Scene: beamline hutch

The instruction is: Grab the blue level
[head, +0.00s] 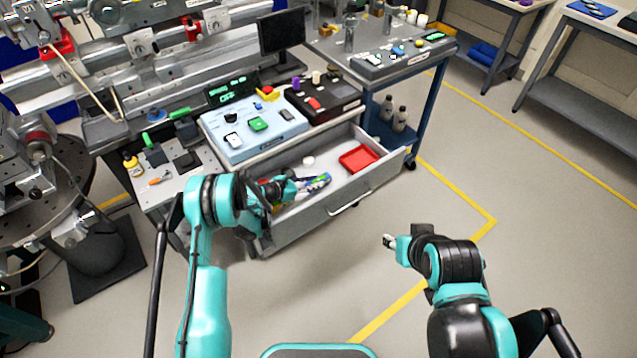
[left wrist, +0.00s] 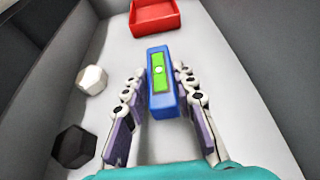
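The blue level (left wrist: 162,85) has a bright green top strip with a pale round spot and lies in the open grey drawer (head: 330,213). In the head view the level (head: 318,181) shows only partly beyond my left gripper (head: 296,187). In the left wrist view my left gripper (left wrist: 161,92) is open, one finger on each side of the level, with narrow gaps beside its near end. My right gripper (head: 388,241) is over the floor at the right, away from the drawer; it is too small to tell whether it is open.
A red tray (head: 358,159) lies in the drawer past the level; it also shows in the left wrist view (left wrist: 154,16). A white faceted piece (left wrist: 92,80) and a black one (left wrist: 74,146) lie left of the fingers. Drawer walls stand close on both sides.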

